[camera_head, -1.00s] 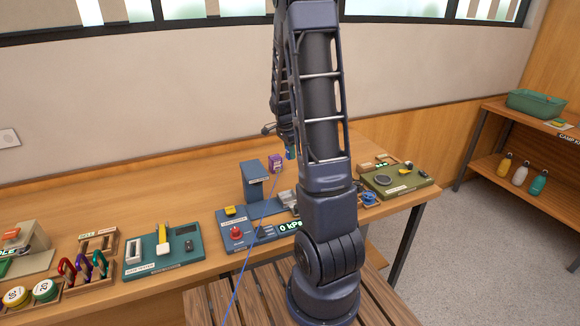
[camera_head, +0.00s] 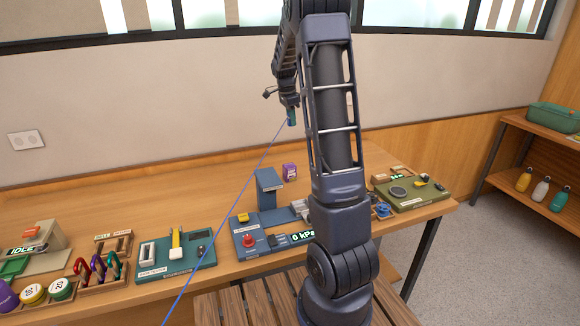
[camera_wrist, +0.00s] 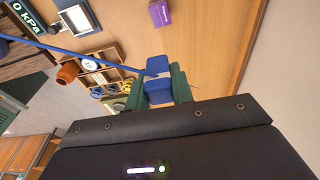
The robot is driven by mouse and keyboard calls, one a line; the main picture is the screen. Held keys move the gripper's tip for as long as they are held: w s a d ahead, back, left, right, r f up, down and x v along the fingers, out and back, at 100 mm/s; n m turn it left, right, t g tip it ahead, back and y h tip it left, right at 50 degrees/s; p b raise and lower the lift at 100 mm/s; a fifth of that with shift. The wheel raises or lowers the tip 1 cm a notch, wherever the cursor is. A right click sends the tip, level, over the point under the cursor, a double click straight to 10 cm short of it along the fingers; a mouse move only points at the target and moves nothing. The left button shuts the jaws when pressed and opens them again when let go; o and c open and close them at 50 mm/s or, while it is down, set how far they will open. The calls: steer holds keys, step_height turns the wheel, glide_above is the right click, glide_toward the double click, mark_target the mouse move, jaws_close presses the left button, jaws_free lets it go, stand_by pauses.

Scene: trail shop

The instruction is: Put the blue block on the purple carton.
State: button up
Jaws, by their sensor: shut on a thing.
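The blue block (camera_wrist: 156,66) is between the green fingers of my gripper (camera_wrist: 157,88) in the wrist view. In the head view my gripper (camera_head: 292,115) hangs in the air above the bench, with the block small and hard to make out at its tip. The purple carton (camera_head: 290,171) stands on the bench below and apart from my gripper, behind the blue-grey pressure station. It also shows at the top of the wrist view (camera_wrist: 160,13), clear of the block.
A thin blue line (camera_head: 232,206) runs from near my gripper to the lower left. The pressure station (camera_head: 268,190) has a tall post close to the carton. A green board (camera_head: 411,193) is at the bench's right end. The bench's back left is clear.

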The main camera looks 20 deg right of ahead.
mark_target(291, 165)
steer(key=shift+w+a+r, duration=0.15)
steer(key=shift+w, duration=0.25)
steer(key=shift+w+f, duration=0.1)
steer(key=shift+f, duration=0.25)
step_height(291, 165, down, 19)
steer(key=shift+r, duration=0.1)
steer(key=o, duration=1)
